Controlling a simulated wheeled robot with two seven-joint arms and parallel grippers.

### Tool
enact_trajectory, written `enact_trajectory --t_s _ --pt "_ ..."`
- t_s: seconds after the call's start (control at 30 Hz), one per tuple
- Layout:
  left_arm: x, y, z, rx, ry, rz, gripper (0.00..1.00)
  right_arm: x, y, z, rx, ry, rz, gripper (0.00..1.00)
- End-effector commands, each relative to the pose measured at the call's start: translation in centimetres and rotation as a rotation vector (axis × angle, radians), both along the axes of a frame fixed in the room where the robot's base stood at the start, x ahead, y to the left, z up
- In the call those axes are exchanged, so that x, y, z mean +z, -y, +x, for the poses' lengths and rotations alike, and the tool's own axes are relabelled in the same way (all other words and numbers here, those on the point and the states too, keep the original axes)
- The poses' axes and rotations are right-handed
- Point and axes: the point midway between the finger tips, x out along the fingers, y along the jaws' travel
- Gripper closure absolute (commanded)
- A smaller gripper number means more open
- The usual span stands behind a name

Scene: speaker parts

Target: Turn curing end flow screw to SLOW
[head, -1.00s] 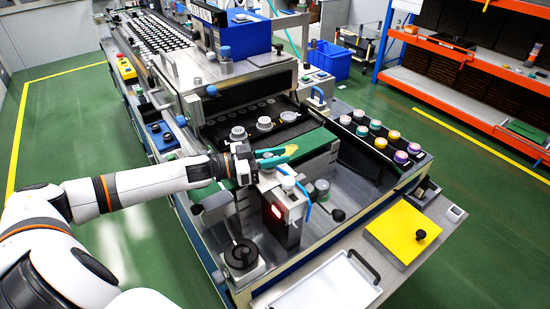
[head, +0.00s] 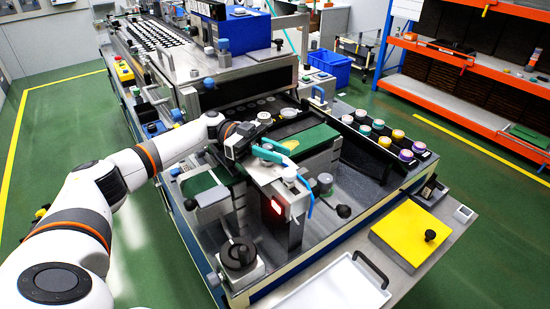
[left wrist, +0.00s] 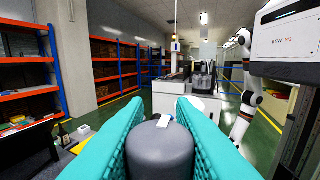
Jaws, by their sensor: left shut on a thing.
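My left gripper (head: 277,152), with teal fingers, is over the near end of the machine, above the housing with a lit red display (head: 276,207). In the left wrist view, its fingers (left wrist: 162,122) are shut on a grey round knob (left wrist: 160,150), one finger on each side. The knob has a small white mark on its top, near the far rim. In the head view I cannot make out the held knob at the fingers. I cannot read any SLOW label. My right gripper is not in view.
A white-capped fitting (head: 289,173) with blue tubing is close to the fingers. A dark knob (head: 239,254) and a grey cylinder (head: 325,182) stand nearby. A white tray (head: 335,288) and a yellow plate (head: 411,233) lie in front. Several coloured-top parts (head: 384,141) are at right.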

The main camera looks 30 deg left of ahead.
Motion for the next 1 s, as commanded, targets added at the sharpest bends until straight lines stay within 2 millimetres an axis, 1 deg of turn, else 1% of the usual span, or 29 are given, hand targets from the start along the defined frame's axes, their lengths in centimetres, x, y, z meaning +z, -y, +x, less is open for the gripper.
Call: enact_trajectory --t_s 0.03,0.23,0.8,0.83,0.93,1.0 --pt "-0.11 0.09 0.08 -0.024 0.003 -0.004 1.00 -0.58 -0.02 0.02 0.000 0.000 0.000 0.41" --pt "-0.03 0.08 -0.12 -0.093 0.001 -0.004 1.00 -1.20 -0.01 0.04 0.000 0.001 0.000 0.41" --pt "0.14 0.06 -0.23 -0.123 0.001 -0.004 1.00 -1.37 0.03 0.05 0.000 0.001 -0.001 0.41" --pt "0.14 0.06 -0.23 -0.123 0.001 -0.005 0.74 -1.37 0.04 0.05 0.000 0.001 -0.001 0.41" --pt "0.12 0.06 -0.23 -0.123 0.001 -0.004 0.58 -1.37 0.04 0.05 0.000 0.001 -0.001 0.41" --pt "0.10 0.06 -0.24 -0.123 0.001 -0.003 0.56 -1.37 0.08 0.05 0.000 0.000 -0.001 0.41"
